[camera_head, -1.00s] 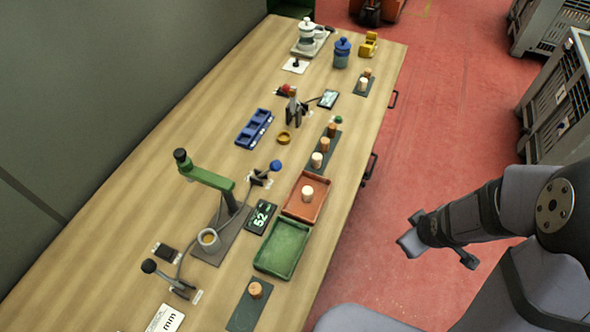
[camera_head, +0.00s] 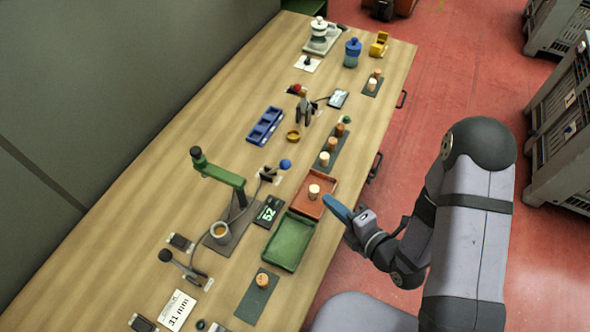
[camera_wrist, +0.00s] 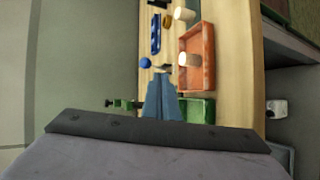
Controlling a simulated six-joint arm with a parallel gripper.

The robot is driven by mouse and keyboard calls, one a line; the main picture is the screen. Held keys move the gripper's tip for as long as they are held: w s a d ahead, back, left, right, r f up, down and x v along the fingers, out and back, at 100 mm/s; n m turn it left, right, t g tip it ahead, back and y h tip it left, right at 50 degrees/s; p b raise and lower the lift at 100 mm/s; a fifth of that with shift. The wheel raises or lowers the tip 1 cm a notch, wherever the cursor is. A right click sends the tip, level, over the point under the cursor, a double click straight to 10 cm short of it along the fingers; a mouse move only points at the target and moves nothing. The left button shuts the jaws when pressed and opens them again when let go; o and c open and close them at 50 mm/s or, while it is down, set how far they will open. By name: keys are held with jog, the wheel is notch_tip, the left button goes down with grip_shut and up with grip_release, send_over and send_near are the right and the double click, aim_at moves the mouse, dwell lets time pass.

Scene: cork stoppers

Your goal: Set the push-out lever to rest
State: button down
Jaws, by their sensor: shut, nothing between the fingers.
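One has a blue ball knob (camera_head: 285,164) on a short arm, right of the green-armed stand (camera_head: 220,174); the knob also shows in the wrist view (camera_wrist: 145,62). The other has a black knob (camera_head: 165,256) on a tilted arm, at the lower left by the 31 mm card. My gripper (camera_head: 334,204) is at the bench's right edge beside the orange tray, right of and apart from both levers. Its blue fingers (camera_wrist: 164,98) are shut and empty.
The orange tray (camera_head: 327,194) holds one cork. The green tray (camera_head: 308,246) looks empty. Corks stand on a dark strip (camera_head: 337,148). The bench's left side is mostly clear.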

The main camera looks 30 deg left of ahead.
jog(key=shift+s+a+r+n+y, duration=0.3)
jog(key=shift+s+r+y, duration=0.05)
jog(key=shift+s+r, duration=0.1)
jog(key=shift+s+a+r+n+y, duration=0.25)
jog(key=shift+s+r+n+y, duration=0.1)
jog(key=shift+r, duration=0.1)
jog(key=shift+w+a+f, duration=0.1)
jog(key=shift+w+a, duration=0.05)
jog(key=b, duration=1.5)
send_near(288, 167)
jog(key=w+a, duration=0.1)
jog(key=a, duration=0.2)
jog(key=shift+w+a+f+p, duration=0.45)
jog(key=shift+w+a, duration=0.05)
jog(key=shift+a, duration=0.1)
jog(key=shift+w+a+f+p, duration=0.45)
jog(key=shift+a+f, duration=0.05)
jog(key=shift+a, duration=0.15)
jog(key=shift+r, duration=0.15)
